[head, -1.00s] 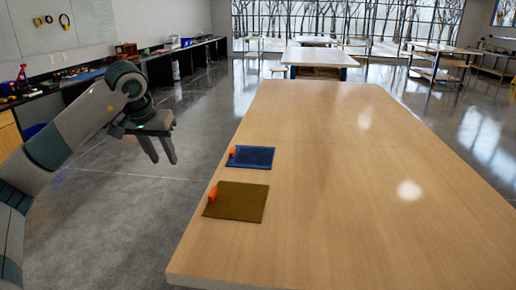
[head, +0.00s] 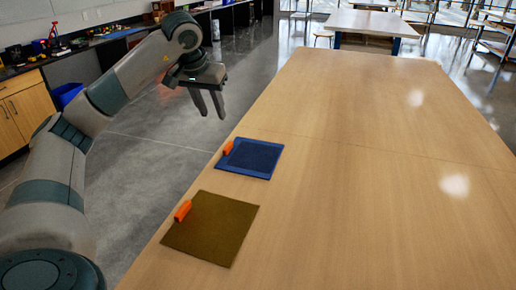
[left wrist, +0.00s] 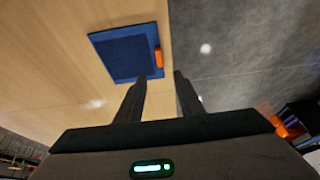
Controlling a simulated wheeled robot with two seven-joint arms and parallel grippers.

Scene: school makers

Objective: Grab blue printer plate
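The blue printer plate (head: 252,158) lies flat near the left edge of the wooden table, with an orange tab (head: 228,147) on its left side. In the left wrist view the blue plate (left wrist: 122,52) and its orange tab (left wrist: 158,58) show beyond the fingertips. My left gripper (head: 211,116) is open and empty, with its fingers pointing down. It hangs above and to the left of the plate, off the table's edge, and is apart from it. My right gripper is in neither view.
A brown plate (head: 209,228) with an orange tab (head: 183,211) lies in front of the blue one on the long table (head: 360,180). The table is bare to the right. A counter with small items (head: 50,52) runs along the left wall.

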